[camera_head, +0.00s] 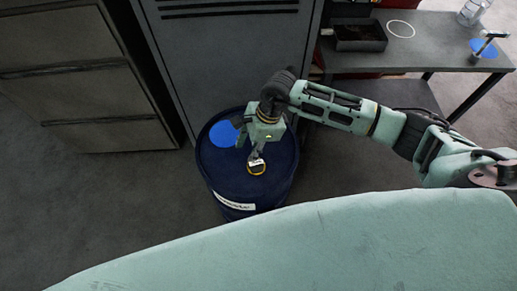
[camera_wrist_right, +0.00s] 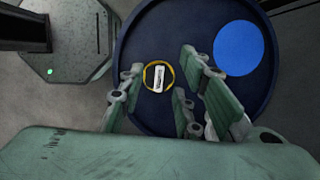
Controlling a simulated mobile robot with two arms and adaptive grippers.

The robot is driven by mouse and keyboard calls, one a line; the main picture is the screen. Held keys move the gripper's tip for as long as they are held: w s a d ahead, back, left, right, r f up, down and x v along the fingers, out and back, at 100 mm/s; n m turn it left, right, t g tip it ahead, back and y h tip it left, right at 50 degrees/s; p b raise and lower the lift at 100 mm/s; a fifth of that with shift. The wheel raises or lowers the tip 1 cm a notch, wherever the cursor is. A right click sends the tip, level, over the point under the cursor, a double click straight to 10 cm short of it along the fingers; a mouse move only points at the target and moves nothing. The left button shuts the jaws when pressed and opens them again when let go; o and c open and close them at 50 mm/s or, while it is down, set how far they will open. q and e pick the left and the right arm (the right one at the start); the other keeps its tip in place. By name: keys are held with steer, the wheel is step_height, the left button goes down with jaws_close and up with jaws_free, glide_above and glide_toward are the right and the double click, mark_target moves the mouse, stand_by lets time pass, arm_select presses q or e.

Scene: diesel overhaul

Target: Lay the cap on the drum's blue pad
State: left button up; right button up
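The blue drum (camera_head: 228,178) stands on the floor before a grey cabinet. Its round blue pad (camera_head: 223,134) lies bare on the lid, at the far left. What I take for the cap, a yellow-rimmed round piece (camera_head: 257,167) with a white label, lies on the near right part of the lid; it also shows in the right wrist view (camera_wrist_right: 158,76), apart from the pad (camera_wrist_right: 238,48). My right gripper (camera_head: 249,145) is over the drum. In the wrist view its fingers (camera_wrist_right: 160,70) are spread, with the cap between them in the picture and clear of both. My left gripper is not in view.
A dark workbench (camera_head: 440,42) at the upper right holds an open tray (camera_head: 359,36), a white ring mark, another blue pad (camera_head: 484,48) with a metal tool on it, and a clear bottle (camera_head: 472,12). Grey cabinets (camera_head: 215,60) close off the space behind the drum. Floor left of the drum is clear.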

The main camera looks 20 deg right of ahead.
mark_target(257, 163)
steer(key=shift+d+f+h+b, duration=0.55)
steer(key=shift+d+f, duration=0.4)
steer(key=shift+f, duration=0.2)
steer(key=b+x, duration=0.1)
steer(key=x, duration=0.1)
steer(key=d+b+x, duration=0.1)
steer(key=b+x, duration=0.2)
steer(key=x, duration=0.1)
steer(key=shift+d+f+b, duration=0.1)
steer(key=shift+f+b, duration=0.25)
steer(key=shift+f, duration=0.05)
steer(key=shift+f+b, duration=0.3)
steer(key=shift+f, duration=0.1)
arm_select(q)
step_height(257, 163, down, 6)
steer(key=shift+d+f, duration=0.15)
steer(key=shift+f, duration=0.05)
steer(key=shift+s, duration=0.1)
arm_select(e)
steer(key=shift+c, duration=0.5)
steer(key=shift+s, duration=0.1)
jaws_close()
